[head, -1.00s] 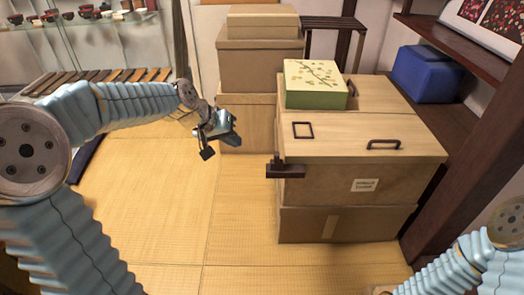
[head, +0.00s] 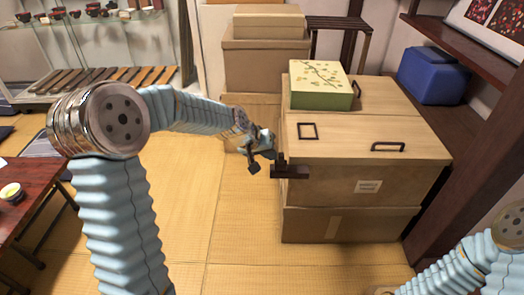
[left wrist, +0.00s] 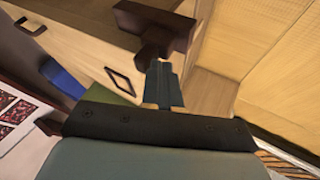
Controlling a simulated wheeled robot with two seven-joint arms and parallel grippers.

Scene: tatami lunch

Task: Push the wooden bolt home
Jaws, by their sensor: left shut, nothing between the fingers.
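The dark wooden bolt (head: 289,172) sits at the left front corner of the large wooden chest (head: 340,180), with part of it sticking out to the left. It also shows in the left wrist view (left wrist: 158,24), just beyond my fingertips. My left gripper (head: 260,160) is shut and empty, close to the left of the bolt. In the left wrist view its closed fingers (left wrist: 163,80) point at the bolt's short upright part; I cannot tell whether they touch it. My right arm shows at the lower right, but its gripper is out of view.
A green patterned box (head: 320,86) stands on the chest's lid beside a dark square frame (head: 308,131) and a handle (head: 388,147). Cardboard boxes (head: 265,60) are stacked behind. A blue box (head: 433,75) rests on the right shelf. The tatami floor (head: 215,235) in front is clear.

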